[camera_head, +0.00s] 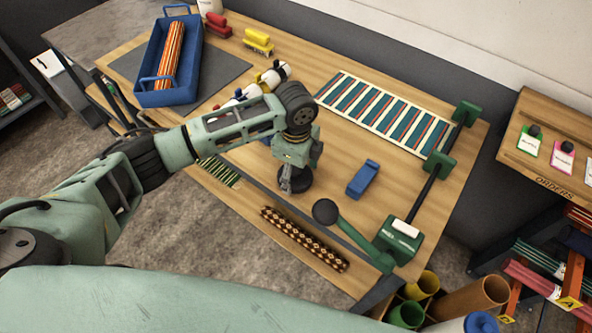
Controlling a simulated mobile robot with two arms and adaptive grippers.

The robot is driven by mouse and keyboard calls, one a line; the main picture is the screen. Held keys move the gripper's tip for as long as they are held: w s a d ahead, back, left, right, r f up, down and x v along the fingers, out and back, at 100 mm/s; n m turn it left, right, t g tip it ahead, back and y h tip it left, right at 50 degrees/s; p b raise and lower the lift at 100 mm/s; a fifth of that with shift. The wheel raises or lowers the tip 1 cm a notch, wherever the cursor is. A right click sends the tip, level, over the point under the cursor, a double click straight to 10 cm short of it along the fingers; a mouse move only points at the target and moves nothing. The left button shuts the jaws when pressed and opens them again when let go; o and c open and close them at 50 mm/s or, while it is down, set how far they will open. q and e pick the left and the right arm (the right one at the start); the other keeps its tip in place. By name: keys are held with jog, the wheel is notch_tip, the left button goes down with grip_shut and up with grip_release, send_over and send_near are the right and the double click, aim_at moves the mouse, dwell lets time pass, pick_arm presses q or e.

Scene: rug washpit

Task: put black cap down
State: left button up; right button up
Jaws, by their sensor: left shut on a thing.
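My left arm comes in from the left and reaches over the wooden workbench (345,190). My left gripper (287,184) points down near the middle of the bench and is shut on the black cap (302,184). The cap shows as a dark round shape around and behind the fingers, which partly hide it. It is at or just above the bench top; I cannot tell whether it touches. My right gripper is not in view.
A green lever with a black knob (325,212) stands close to the right of the cap. A blue block (363,179), a patterned strip (303,239) and a striped panel (386,113) lie nearby. A blue tray (191,93) is at the back left. Bare wood lies between cap and blue block.

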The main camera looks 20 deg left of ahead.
aim_at(296, 171)
pick_arm(q)
jog(key=shift+f, duration=0.4)
jog(key=shift+f, duration=0.1)
jog(key=o, duration=0.9)
jog(key=shift+o, duration=0.2)
notch_tip(296, 171, up, 12)
jog(key=b, duration=0.1)
jog(key=shift+b, duration=0.35)
